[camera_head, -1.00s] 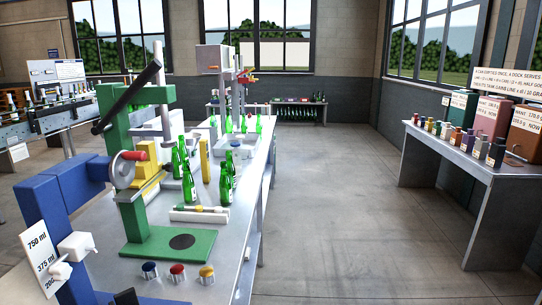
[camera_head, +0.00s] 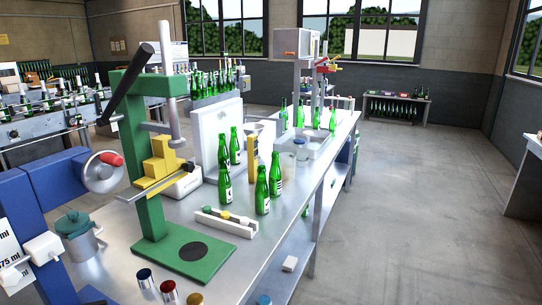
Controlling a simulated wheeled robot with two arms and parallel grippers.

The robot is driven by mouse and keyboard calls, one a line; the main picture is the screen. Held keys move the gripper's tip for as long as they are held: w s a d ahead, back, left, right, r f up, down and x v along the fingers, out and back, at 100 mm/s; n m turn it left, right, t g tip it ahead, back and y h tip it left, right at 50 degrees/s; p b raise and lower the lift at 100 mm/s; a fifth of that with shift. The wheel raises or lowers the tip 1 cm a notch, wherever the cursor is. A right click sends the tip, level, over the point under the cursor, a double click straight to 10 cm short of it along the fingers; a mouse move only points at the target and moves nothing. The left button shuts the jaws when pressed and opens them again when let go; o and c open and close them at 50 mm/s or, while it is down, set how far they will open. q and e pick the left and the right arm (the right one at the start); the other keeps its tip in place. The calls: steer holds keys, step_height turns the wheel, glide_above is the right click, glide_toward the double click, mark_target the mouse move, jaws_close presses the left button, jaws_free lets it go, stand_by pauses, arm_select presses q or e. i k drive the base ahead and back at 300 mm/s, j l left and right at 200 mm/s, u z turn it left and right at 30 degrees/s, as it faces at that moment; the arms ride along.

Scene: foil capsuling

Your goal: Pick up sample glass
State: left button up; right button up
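A small clear glass (camera_head: 302,150) stands on the steel workbench (camera_head: 285,215), near the white sink-like tray behind the green bottles. I take it to be the sample glass, but it is small and its contents cannot be made out. Several green bottles (camera_head: 262,192) stand upright in front of it and to its left. Neither of my grippers shows in the head view.
A green lever press (camera_head: 150,215) and a blue machine with a crank wheel (camera_head: 50,190) stand at the near left. A white rack (camera_head: 225,221) lies before the bottles. Colored caps (camera_head: 168,290) sit at the near edge. The floor (camera_head: 420,220) on the right is clear.

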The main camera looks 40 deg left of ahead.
mark_target(303, 154)
steer(key=i+l+u, duration=0.3)
steer(key=u, duration=0.2)
steer(key=i+l+u, duration=0.6)
steer(key=l+u, duration=0.45)
steer(key=u, duration=0.55)
steer(key=i+l+u, duration=0.15)
steer(key=l+u, duration=0.2)
steer(key=i+l+u, duration=0.15)
steer(key=l+u, duration=0.5)
steer(key=l, duration=0.15)
steer(key=i, duration=0.05)
